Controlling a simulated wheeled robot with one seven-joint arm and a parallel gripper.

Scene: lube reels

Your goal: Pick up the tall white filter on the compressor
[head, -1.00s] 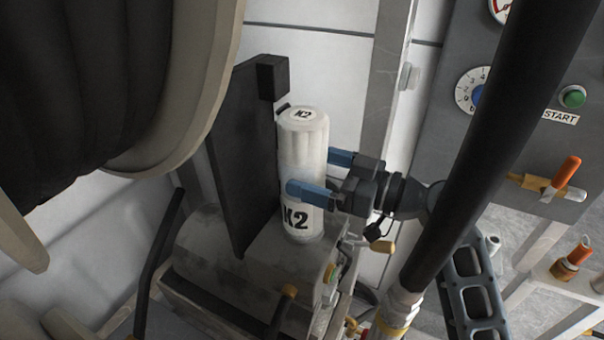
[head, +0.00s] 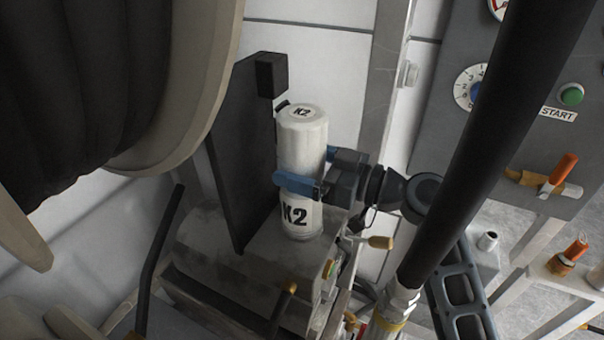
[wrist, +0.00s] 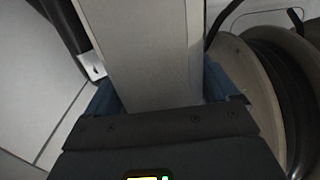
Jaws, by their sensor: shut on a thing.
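The tall white filter (head: 303,140) marked K2 stands upright on top of the grey compressor (head: 225,265). My gripper (head: 303,174) reaches in from the right, with its blue fingers around the filter's middle, above the lower K2 label. The near finger lies across the filter's front; the far fingertip is hidden behind it. In the wrist view the filter (wrist: 150,60) fills the space between the blue fingers. The gripper is shut on it. The filter's base looks to be at the compressor top; I see no clear gap.
A dark upright plate (head: 240,150) stands close on the filter's left. A large hose reel (head: 185,120) fills the upper left. A thick black hose (head: 500,130) crosses the right, before a control panel (head: 455,45).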

